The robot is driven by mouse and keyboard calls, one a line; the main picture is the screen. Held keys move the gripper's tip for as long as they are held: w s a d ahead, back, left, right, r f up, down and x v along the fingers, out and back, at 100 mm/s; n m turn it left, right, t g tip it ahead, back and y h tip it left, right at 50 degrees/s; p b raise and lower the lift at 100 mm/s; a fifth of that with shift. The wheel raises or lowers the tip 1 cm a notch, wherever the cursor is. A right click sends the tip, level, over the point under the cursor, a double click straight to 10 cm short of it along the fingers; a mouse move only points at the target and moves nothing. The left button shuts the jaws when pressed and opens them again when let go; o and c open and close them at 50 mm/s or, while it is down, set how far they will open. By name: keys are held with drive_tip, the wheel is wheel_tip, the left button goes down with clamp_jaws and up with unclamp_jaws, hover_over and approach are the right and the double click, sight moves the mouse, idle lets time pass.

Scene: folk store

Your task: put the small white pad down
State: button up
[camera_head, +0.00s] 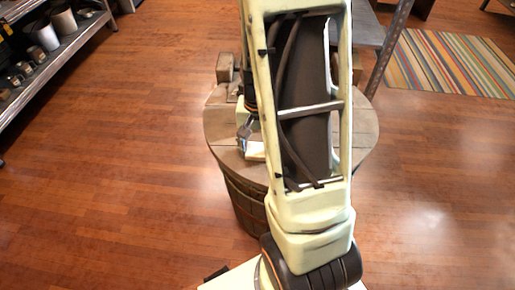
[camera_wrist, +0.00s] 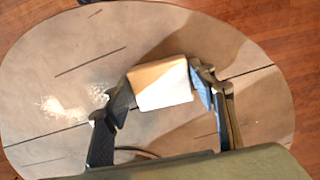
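The small white pad (camera_wrist: 163,86) is between the two fingertips of my gripper (camera_wrist: 160,92) in the wrist view. A fingertip meets its left edge and another its right edge, so my gripper looks shut on it. The pad's far part is tan in the light and its near part is white. In the head view the pad (camera_head: 255,149) shows low over the round wooden barrel top (camera_head: 222,127), partly hidden by my arm. I cannot tell whether it touches the wood.
Bare wood surrounds the pad on the barrel top, with a pale patch (camera_wrist: 65,110) at its left. Wooden blocks (camera_head: 225,68) stand at the back. A shelf with pots (camera_head: 45,35) is at the left, and a striped rug (camera_head: 450,63) lies at the right.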

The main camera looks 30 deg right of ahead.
sight(257, 151)
drive_tip(key=o, duration=0.3)
drive_tip(key=shift+r, duration=0.1)
wheel_tip(257, 151, up, 12)
drive_tip(key=p, duration=0.3)
drive_tip(key=shift+w+r, duration=0.1)
idle(0.4)
